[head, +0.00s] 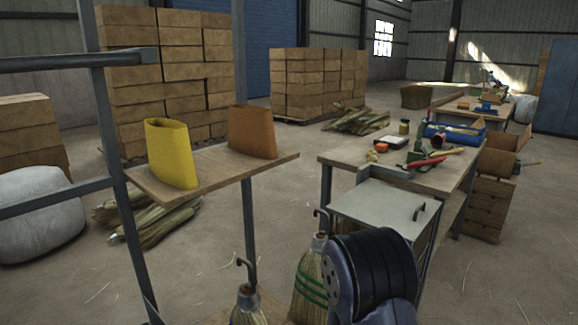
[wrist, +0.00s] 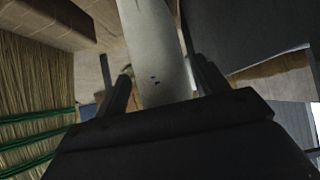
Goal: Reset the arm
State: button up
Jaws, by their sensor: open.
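My gripper (wrist: 163,82) shows in the wrist view with its two dark fingers apart. Nothing visible is held between them; a pale grey surface lies behind the gap. In the head view, my dark, rounded arm link shows at the bottom right of centre, and the gripper's fingers cannot be made out there. A broom with green stitching (head: 310,280) stands just left of my arm. Its straw and green bands fill the left side of the wrist view (wrist: 35,125), close beside the gripper but apart from it.
A second broom (head: 248,305) stands further left. A wooden shelf (head: 215,170) on a metal frame holds a yellow sleeve (head: 168,153) and an orange-brown sleeve (head: 252,132). A workbench (head: 345,153) with tools and a grey-topped cabinet (head: 375,208) stand behind my arm. Open floor lies right.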

jog(key=p+v, duration=0.3)
jog(key=v, duration=0.7)
jog(key=b+x, duration=0.4)
jog(key=x, duration=0.7)
jog(key=r+p, duration=0.9)
jog(key=shift+s+d+r, duration=0.25)
jog(key=shift+d+r, duration=0.05)
